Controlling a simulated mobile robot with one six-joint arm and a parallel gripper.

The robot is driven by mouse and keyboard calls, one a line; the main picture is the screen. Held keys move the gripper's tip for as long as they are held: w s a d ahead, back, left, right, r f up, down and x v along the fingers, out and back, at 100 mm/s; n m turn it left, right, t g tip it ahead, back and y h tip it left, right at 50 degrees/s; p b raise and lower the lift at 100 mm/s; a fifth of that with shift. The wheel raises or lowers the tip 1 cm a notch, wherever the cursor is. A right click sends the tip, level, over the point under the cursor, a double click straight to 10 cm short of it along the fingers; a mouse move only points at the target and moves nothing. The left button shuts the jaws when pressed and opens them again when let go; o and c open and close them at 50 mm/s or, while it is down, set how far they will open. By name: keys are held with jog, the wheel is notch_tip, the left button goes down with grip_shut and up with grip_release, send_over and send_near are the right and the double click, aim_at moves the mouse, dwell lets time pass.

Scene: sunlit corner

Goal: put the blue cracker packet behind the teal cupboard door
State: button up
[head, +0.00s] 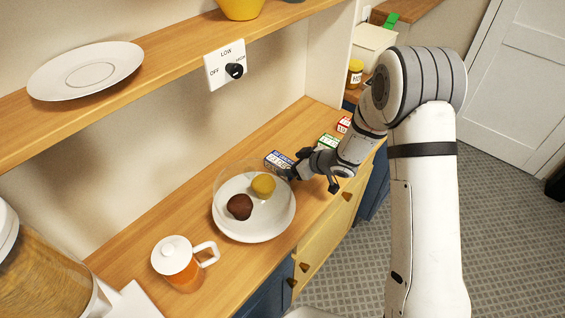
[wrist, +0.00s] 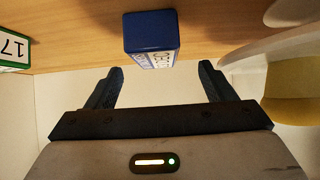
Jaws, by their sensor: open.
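The blue cracker packet (head: 278,160) stands on the wooden counter near the wall, just beyond a white plate. In the wrist view the packet (wrist: 151,38) is ahead of the gap between my fingers, close to the fingertips. My gripper (head: 313,178) is low over the counter beside the packet. In the wrist view my gripper (wrist: 160,68) is open with nothing between its fingers. No door that is clearly teal shows; dark blue cupboard fronts (head: 374,184) are partly visible under the counter, partly hidden by my arm.
The white plate (head: 253,228) holds a yellow and a brown round item under a clear dome. Green (head: 327,141) and red (head: 344,124) packets stand farther along. A shelf (head: 170,72) overhangs the counter. Grey floor lies right.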

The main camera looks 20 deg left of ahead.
aim_at(285, 163)
jog(key=shift+w+d+p+x, duration=0.15)
jog(key=shift+p+x, duration=0.35)
jog(key=shift+x, duration=1.25)
jog(key=shift+w+d+p+x, duration=0.1)
jog(key=shift+p+x, duration=0.4)
jog(key=shift+x, duration=1.2)
jog(key=shift+f, duration=0.1)
jog(key=shift+c, duration=0.3)
jog(key=c, duration=1.2)
